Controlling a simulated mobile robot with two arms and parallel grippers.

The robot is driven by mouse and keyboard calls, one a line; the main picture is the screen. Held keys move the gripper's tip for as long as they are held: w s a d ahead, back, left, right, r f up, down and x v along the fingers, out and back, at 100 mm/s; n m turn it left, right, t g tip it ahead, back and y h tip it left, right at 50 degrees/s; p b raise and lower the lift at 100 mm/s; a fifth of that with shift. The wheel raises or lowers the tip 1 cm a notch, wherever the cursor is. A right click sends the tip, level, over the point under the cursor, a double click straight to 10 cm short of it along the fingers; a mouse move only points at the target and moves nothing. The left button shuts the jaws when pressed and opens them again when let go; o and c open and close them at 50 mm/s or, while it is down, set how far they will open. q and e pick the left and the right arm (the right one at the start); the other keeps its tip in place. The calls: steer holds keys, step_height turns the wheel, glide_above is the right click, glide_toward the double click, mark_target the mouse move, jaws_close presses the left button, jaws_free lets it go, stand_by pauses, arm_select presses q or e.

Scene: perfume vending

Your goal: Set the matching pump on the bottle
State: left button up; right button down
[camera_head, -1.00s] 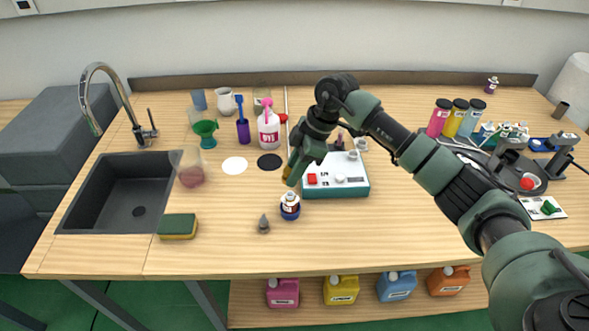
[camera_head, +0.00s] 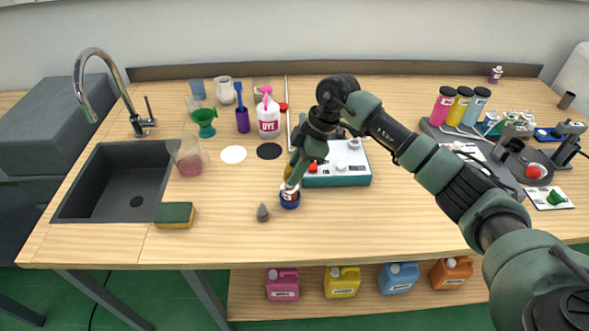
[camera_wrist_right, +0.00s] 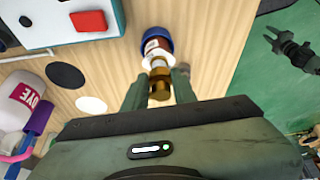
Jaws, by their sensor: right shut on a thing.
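My right gripper (camera_head: 292,181) is shut on a gold pump (camera_wrist_right: 159,86), which shows between the fingers in the wrist view. The gripper is right at the top of a small bottle (camera_head: 290,198) with a white top, a label and a blue base. The bottle also shows in the wrist view (camera_wrist_right: 155,43), with the pump's narrow end at its white neck. I cannot tell whether pump and bottle touch. In the head view the fingers largely hide the pump.
A small grey cone-shaped piece (camera_head: 262,213) stands left of the bottle. A teal-and-white device (camera_head: 337,181) with a red button is close behind. A sponge (camera_head: 174,215) and sink lie left.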

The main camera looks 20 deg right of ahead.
steer(key=shift+p, duration=0.65)
stand_by(0.7)
steer(key=shift+f, duration=0.4)
stand_by(0.7)
steer(key=shift+f, duration=0.2)
stand_by(0.6)
steer(key=shift+f+p, duration=0.1)
steer(key=shift+p, duration=0.35)
stand_by(0.4)
steer(key=c, duration=1.1)
jaws_free()
steer(key=shift+o, duration=0.5)
steer(key=o, duration=0.4)
